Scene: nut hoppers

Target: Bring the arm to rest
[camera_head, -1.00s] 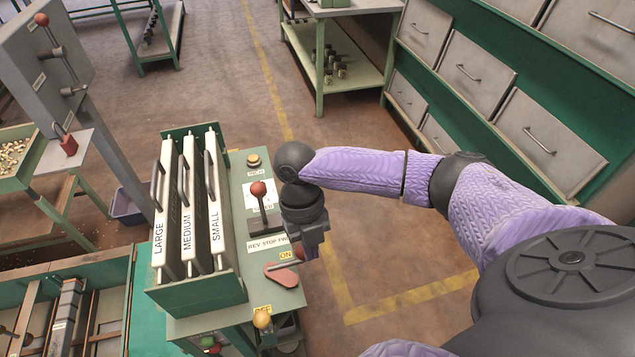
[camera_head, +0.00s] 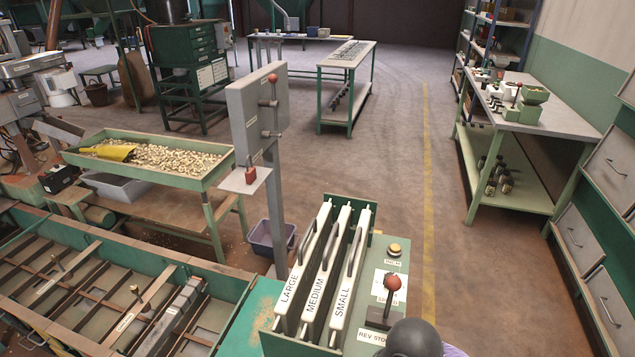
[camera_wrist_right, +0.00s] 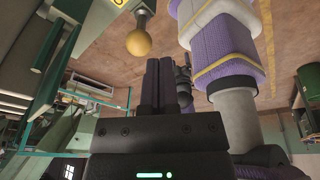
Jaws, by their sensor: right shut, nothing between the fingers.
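My right gripper (camera_wrist_right: 165,85) shows in the right wrist view with its two dark fingers together and nothing between them. A yellow ball knob (camera_wrist_right: 138,43) is beside the fingertips, with a gap between. In the head view only a dark round joint and a bit of purple sleeve of my right arm show at the bottom edge, by the control panel (camera_head: 370,295). The right gripper itself is below that picture. My left gripper is in neither view.
Panels marked LARGE (camera_head: 301,270), MEDIUM (camera_head: 324,275) and SMALL (camera_head: 350,280) stand upright beside a red-knobbed lever (camera_head: 391,284). A tray of nuts (camera_head: 205,188) and a grey lever post (camera_head: 258,125) are at left. Drawers (camera_head: 606,165) line the right; open floor (camera_head: 395,165) lies between.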

